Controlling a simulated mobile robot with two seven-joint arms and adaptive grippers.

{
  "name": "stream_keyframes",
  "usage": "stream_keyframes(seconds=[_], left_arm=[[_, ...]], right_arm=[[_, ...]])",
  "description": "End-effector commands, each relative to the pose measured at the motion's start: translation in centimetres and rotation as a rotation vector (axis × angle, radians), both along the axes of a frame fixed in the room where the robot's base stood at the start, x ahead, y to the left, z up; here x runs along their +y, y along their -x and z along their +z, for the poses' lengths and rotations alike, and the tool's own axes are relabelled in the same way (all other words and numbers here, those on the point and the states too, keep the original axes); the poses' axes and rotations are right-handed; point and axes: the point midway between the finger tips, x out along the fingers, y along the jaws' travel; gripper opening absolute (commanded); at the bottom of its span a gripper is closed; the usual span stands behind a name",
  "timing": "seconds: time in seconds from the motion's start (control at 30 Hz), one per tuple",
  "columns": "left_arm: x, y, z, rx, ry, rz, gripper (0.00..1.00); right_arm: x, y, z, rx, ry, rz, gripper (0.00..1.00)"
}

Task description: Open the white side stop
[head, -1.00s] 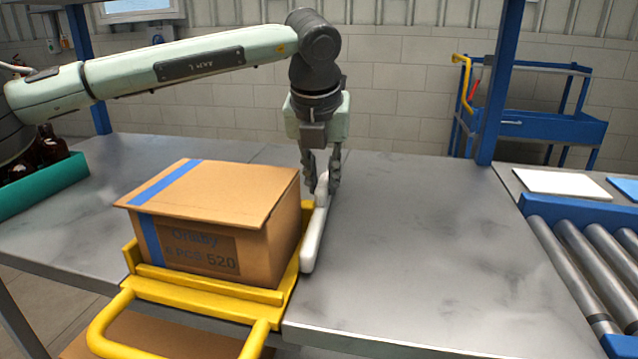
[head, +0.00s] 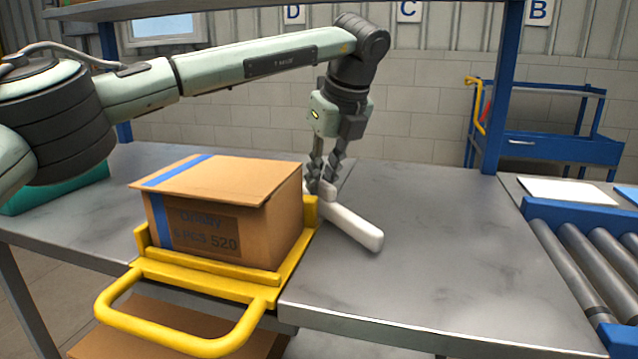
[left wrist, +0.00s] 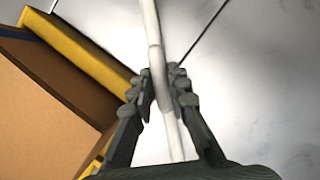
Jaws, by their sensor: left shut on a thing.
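The white side stop (head: 352,226) is a bar at the right side of the yellow tray (head: 310,216). It slants away from the tray, its near end out to the right over the table. My left gripper (head: 322,184) comes down from above and is shut on the stop near its far end. The left wrist view shows the stop (left wrist: 153,25) running between the two fingers (left wrist: 162,90). The fingers hide part of the stop and its far end in the head view. My right gripper is not in view.
A cardboard box (head: 225,220) with blue tape sits in the yellow tray, close to the left of my gripper. The grey table (head: 440,240) is clear to the right, up to a roller conveyor (head: 575,265). A blue cart (head: 555,145) stands behind.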

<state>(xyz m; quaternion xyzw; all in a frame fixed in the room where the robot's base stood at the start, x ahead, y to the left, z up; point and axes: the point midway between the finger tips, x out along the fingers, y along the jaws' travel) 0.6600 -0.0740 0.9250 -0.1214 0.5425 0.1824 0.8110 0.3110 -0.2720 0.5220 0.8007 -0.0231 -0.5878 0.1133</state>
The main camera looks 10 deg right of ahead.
Motion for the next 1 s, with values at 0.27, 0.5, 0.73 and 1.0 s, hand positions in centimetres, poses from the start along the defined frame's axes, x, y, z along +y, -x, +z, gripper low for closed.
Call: stream_keyframes(seconds=[0.27, 0.5, 0.73, 1.0], left_arm=[[0.17, -0.03, 0.08, -0.002, 0.0, 0.154, 0.0], [0.21, -0.01, 0.11, -0.004, 0.001, 0.212, 0.0], [0.25, -0.02, 0.13, -0.004, 0.001, 0.224, 0.0], [0.26, -0.03, 0.13, -0.005, 0.0, 0.223, 0.2]], right_arm=[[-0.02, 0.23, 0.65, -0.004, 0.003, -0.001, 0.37], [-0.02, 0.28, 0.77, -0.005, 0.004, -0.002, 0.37], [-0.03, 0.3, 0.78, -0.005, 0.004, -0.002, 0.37], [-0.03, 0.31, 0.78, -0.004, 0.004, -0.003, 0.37]])
